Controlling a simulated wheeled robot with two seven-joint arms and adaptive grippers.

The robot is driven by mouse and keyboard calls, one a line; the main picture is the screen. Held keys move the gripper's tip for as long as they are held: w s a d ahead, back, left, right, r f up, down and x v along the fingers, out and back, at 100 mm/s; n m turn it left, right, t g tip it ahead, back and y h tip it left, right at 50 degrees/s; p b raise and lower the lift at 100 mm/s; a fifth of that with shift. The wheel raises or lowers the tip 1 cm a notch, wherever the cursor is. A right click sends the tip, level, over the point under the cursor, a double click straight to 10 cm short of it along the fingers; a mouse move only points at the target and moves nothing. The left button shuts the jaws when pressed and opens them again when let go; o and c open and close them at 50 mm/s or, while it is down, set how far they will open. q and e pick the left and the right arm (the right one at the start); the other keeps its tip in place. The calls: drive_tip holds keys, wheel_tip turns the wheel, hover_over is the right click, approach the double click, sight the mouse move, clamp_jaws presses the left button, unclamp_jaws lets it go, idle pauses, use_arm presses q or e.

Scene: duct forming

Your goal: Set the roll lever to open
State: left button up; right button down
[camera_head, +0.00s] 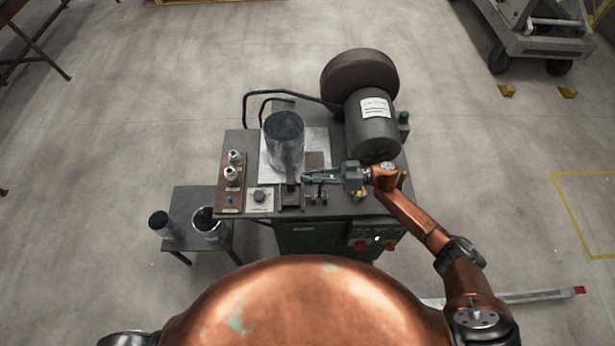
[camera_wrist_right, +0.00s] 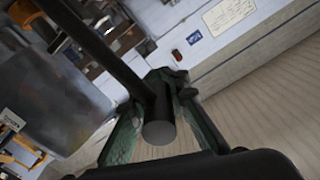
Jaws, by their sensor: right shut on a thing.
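The roll lever, a dark rod with a round-ended grip (camera_wrist_right: 159,130), runs in from the upper left of the right wrist view. My right gripper (camera_head: 308,178) reaches in from the right over the front of the machine's bench in the head view. In the right wrist view its green fingers (camera_wrist_right: 168,84) are on both sides of the lever, shut on it. In the head view the lever is small and partly hidden by the gripper, so its setting cannot be told. My left gripper is not in view.
A metal duct cylinder (camera_head: 285,145) stands on the bench behind the gripper. A grey motor (camera_head: 374,125) is at the back right. Knobs on a brown panel (camera_head: 231,185) are at the left. A low side table (camera_head: 188,245) holds two smaller cylinders. Open floor surrounds the machine.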

drive_tip(key=c, duration=2)
unclamp_jaws()
drive_tip(key=shift+d+f, duration=0.1)
drive_tip(key=shift+d, duration=0.05)
drive_tip(key=shift+o, duration=0.9)
wheel_tip(320, 180, up, 10)
drive_tip(key=shift+r, duration=0.1)
